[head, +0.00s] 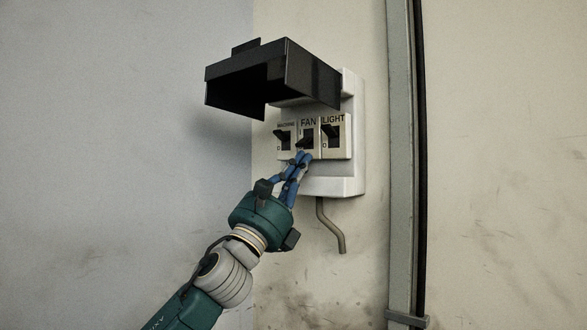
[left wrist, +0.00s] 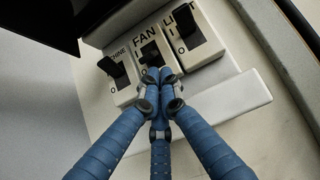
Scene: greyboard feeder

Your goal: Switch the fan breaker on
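The fan breaker (head: 306,143) is the middle of three black toggles in a white box on the wall, under the label FAN. Its lever sits lower than the levers on either side; the I mark shows above it in the left wrist view (left wrist: 150,57). My left gripper (head: 303,156) has its three blue fingers drawn together, with nothing seen between them. Its fingertips (left wrist: 159,76) are just below the fan lever and overlap its lower part; I cannot tell whether they touch. My right gripper is in neither view.
The machine breaker (head: 283,138) is on the left and the light breaker (head: 333,135) on the right, both close to the fingers. A raised black cover (head: 313,76) juts out above. A grey cable (head: 331,226) hangs below; a metal post (head: 400,160) stands to the right.

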